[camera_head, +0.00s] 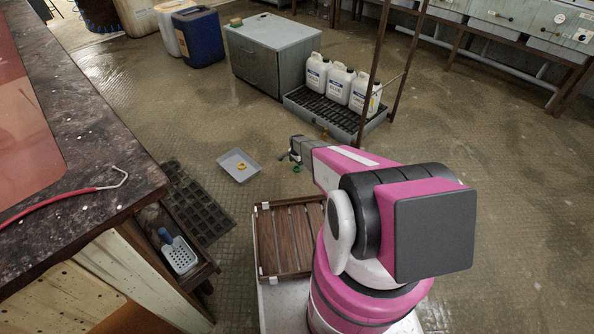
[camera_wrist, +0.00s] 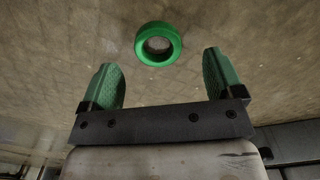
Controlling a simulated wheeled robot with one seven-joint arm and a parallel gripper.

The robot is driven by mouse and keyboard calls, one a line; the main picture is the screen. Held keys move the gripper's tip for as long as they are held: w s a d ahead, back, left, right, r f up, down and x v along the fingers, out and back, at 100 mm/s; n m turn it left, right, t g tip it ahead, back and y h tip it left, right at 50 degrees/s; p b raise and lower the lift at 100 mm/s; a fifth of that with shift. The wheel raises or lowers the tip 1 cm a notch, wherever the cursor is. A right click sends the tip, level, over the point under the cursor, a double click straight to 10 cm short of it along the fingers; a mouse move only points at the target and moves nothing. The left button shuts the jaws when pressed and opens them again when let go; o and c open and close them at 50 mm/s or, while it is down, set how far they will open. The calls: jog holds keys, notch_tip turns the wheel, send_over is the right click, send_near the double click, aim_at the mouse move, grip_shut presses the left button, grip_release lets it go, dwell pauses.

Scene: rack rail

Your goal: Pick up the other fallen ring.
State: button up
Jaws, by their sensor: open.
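A green ring (camera_wrist: 158,44) lies on the floor in the wrist view, ahead of my gripper (camera_wrist: 163,80) and roughly centred between its two green fingers. The fingers are apart and nothing is between them. In the head view my gripper (camera_head: 288,155) hangs low over the floor, with the green ring (camera_head: 298,168) just beside it, partly hard to make out. A yellow ring (camera_head: 241,166) lies in a shallow grey tray (camera_head: 231,172) on the floor to the left of my gripper.
A slatted wooden rack (camera_head: 290,240) sits close to my arm. White jugs (camera_head: 338,84) stand on a dark grated tray behind my gripper. A dark floor mat (camera_head: 200,205) and a workbench (camera_head: 70,150) are at left. Wet floor between is open.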

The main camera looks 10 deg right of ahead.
aim_at(297, 170)
notch_tip(297, 170, down, 4)
jog(key=shift+s+d+r, duration=0.1)
jog(key=shift+r, duration=0.05)
jog(key=shift+c, duration=0.3)
jog(key=c, duration=1)
jog(key=shift+r, duration=0.15)
